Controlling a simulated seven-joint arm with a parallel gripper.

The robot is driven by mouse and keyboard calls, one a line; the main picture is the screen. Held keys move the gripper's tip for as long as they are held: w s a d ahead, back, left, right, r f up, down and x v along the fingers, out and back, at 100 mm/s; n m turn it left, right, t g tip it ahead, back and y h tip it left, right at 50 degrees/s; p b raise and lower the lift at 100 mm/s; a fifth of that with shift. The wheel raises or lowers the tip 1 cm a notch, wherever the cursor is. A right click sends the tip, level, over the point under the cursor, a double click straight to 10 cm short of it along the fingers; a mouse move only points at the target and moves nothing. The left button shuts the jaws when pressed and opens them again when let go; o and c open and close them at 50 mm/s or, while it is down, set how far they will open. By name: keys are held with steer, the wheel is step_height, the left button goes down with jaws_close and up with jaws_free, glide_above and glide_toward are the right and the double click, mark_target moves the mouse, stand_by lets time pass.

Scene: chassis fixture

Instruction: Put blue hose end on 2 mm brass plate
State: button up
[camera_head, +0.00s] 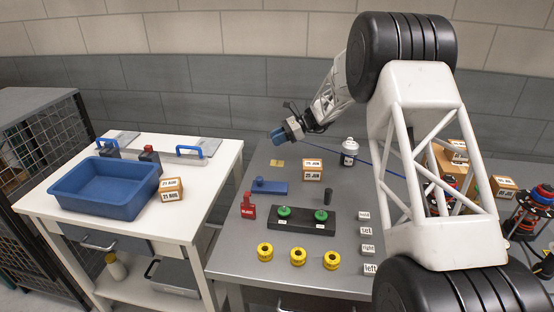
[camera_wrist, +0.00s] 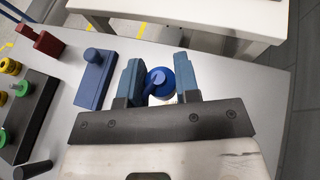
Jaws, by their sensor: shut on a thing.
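My gripper (camera_head: 279,136) is raised above the back left part of the grey table in the head view. In the wrist view its two blue-grey fingers (camera_wrist: 160,76) are around a round blue hose end (camera_wrist: 159,80), and the gripper is shut on it. A thin blue hose (camera_head: 385,172) runs from near the gripper to the right, passing behind my arm. The small brass plate (camera_head: 277,163) lies flat on the table, below the gripper in the picture. I cannot make out the plate in the wrist view.
A cardboard box (camera_head: 313,169), a white canister (camera_head: 349,158) and a blue block with a knob (camera_head: 270,188) stand around the plate. A black base with green knobs (camera_head: 303,228) and yellow rings (camera_head: 298,257) are nearer. A white bench (camera_head: 183,208) with a blue tub (camera_head: 105,193) is left.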

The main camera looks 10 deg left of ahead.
glide_above(277, 163)
steer(key=shift+f, duration=2.35)
steer(key=shift+f, duration=1.85)
steer(key=shift+f, duration=0.2)
steer(key=o, duration=0.9)
steer(key=shift+o, duration=0.2)
steer(key=shift+r, duration=0.1)
steer(key=shift+r, duration=0.1)
steer(key=v, duration=1.2)
steer(key=shift+w, duration=0.1)
